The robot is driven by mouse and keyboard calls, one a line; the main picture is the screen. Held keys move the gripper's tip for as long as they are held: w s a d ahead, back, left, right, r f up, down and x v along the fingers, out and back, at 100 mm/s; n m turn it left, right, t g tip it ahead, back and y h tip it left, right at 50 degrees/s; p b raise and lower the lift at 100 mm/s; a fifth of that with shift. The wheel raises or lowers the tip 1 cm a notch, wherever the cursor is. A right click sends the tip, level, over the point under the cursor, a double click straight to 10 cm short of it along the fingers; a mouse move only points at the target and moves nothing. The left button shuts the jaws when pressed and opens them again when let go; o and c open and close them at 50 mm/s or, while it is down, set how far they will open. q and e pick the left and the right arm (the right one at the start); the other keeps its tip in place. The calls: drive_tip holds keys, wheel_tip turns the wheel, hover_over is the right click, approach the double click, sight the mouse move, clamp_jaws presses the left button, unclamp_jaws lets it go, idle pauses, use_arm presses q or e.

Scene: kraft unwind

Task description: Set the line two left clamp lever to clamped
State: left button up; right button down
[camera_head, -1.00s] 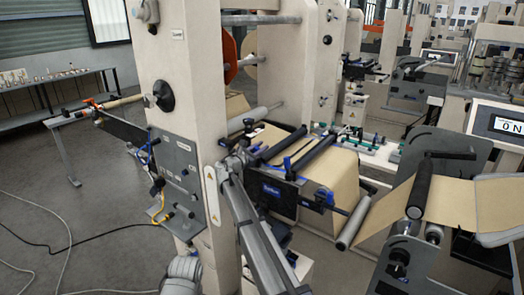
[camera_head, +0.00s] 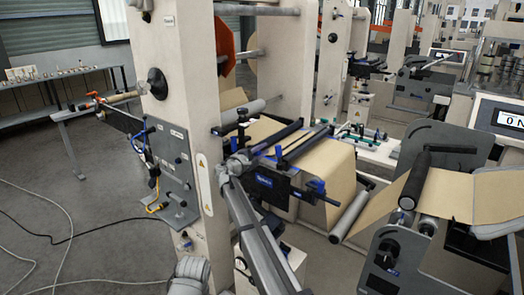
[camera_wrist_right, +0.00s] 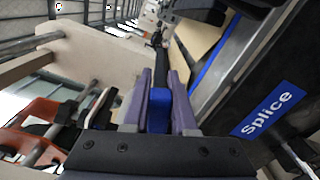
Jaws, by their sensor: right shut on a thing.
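My right gripper (camera_head: 243,148) is at the left end of the dark splice table (camera_head: 270,186), which carries kraft web. In the right wrist view its two purple-grey fingers (camera_wrist_right: 158,100) are closed around a blue lever grip (camera_wrist_right: 158,115). A black bar (camera_wrist_right: 160,62) runs on beyond the fingertips. This appears to be the left clamp lever, but its angle is hard to read because the wrist hides part of it. Another blue lever (camera_head: 280,153) stands at the table's front edge. My left gripper is not in view.
The tall cream machine post (camera_head: 176,110) stands close left of my right arm. A small control plate with cables (camera_head: 170,165) is on it. Kraft web (camera_head: 325,165) drapes over the table's right side towards a roller (camera_head: 352,215). Open floor lies at the left.

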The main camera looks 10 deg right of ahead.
drive_tip(key=shift+s+d+f+m+b, duration=0.1)
drive_tip(key=shift+s+f+m+b, duration=0.1)
drive_tip(key=shift+f+m+b, duration=1.2)
drive_tip(key=shift+r+m+p, duration=0.2)
drive_tip(key=shift+m+p, duration=0.2)
drive_tip(key=shift+p, duration=0.05)
drive_tip(key=c, duration=0.7)
unclamp_jaws()
drive_tip(key=v, duration=0.7)
drive_tip(key=shift+s+a, duration=0.2)
drive_tip(key=shift+a, duration=0.15)
